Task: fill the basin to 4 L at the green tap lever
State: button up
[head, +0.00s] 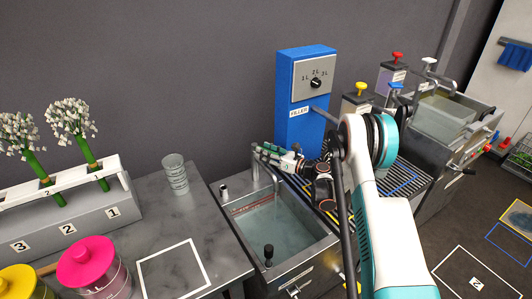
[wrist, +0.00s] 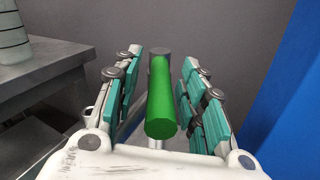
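The green tap lever (wrist: 161,105) shows in the wrist view as a green cylinder with a grey far end. It lies between the fingers of my gripper (wrist: 162,62), which is open with a visible gap on each side. In the head view my gripper (head: 265,152) is beside the grey tap post (head: 254,167) at the back of the steel basin; the lever cannot be made out clearly there. The basin (head: 325,243) holds clear water, with a reddish line on its inner back wall. Its volume cannot be read.
A blue filler box (head: 301,125) with a dial (head: 316,83) marked in litres stands behind my arm. A stack of clear cups (head: 175,175) is on the grey counter (head: 150,205) at left. Pink (head: 88,262) and yellow (head: 17,281) lidded containers and a flower rack (head: 60,219) stand further left.

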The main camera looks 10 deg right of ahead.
jog(key=shift+r, duration=0.1)
notch_tip(320, 180, up, 10)
jog(key=shift+f, duration=0.1)
dwell(0.4)
